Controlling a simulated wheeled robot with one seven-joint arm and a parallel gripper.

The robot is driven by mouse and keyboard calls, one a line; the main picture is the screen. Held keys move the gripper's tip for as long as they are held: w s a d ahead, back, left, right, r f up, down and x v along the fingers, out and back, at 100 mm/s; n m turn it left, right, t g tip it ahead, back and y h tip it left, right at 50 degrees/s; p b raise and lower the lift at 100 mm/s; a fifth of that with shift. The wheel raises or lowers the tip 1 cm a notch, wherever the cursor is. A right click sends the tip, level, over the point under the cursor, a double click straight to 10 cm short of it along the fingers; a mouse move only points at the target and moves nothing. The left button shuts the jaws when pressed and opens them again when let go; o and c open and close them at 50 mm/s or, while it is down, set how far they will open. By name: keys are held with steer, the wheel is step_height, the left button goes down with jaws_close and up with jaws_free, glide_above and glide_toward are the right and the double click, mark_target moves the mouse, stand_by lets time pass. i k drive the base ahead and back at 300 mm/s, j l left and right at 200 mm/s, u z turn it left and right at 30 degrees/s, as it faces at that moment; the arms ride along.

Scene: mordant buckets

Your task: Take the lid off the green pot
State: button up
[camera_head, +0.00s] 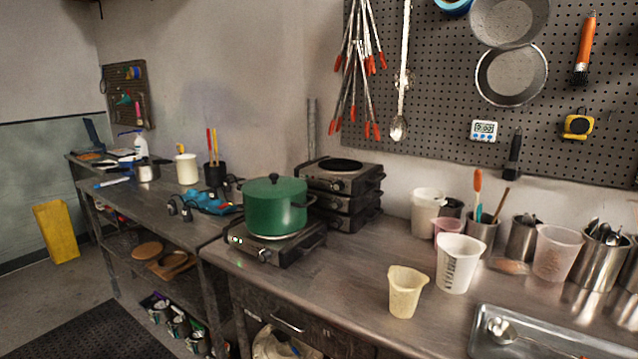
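The green pot (276,213) stands upright on a dark hot plate (272,249) near the left end of the right-hand workbench. My gripper is not in this view.
Stacked hot plates (341,188) stand close behind the pot's right side. A cream jug (406,290), a white measuring jug (459,263) and a metal tray (540,335) are to the right. The worktop (350,270) in front of the stack is clear.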

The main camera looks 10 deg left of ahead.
mark_target(274, 186)
steer(key=i+j+z, duration=0.25)
steer(key=j, duration=0.25)
steer(key=j+z, duration=0.2)
steer(key=j, duration=0.25)
steer(key=i+j+z, duration=0.1)
steer(key=j+z, duration=0.15)
steer(key=j, duration=0.25)
